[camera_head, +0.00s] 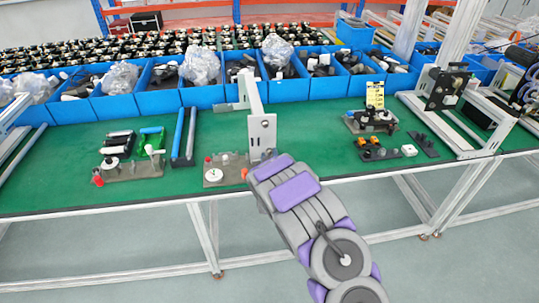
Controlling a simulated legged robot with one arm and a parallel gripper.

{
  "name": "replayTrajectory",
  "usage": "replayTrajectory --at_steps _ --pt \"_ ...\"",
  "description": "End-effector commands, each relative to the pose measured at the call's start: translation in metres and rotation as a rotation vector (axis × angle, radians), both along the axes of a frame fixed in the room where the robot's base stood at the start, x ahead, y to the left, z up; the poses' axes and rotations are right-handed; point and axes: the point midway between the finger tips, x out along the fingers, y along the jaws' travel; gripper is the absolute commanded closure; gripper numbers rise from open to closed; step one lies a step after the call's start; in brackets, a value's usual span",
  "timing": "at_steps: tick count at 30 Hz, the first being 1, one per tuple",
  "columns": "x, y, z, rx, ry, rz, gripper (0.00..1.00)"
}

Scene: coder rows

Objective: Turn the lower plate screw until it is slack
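A pale upright metal plate (262,130) with a few small dark holes or screws stands on the green bench, right of centre. A dark spot shows near its bottom edge, but the lower screw cannot be made out clearly. My grey and purple arm reaches up from the lower right, and its end, my gripper (268,160), is at the foot of the plate.
Blue bins (160,103) with bagged parts line the back of the green bench (70,175). Left of the plate stand a grey fixture with a white disc (213,174) and a green holder (151,138). Black fixtures (372,122) stand to the right.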

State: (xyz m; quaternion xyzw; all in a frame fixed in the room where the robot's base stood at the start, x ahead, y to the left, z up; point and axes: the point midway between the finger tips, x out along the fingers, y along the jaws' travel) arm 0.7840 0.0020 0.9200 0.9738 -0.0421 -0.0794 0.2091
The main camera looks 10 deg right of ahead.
Motion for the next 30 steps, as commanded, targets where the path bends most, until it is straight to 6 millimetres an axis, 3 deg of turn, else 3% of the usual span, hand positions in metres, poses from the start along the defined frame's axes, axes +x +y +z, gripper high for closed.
replayTrajectory --at_steps 8,30 --pt "-0.0001 -0.0008 0.0012 0.029 0.0 -0.001 0.6" --pt "0.0 -0.0028 0.0048 0.687 -0.039 -0.003 0.6"
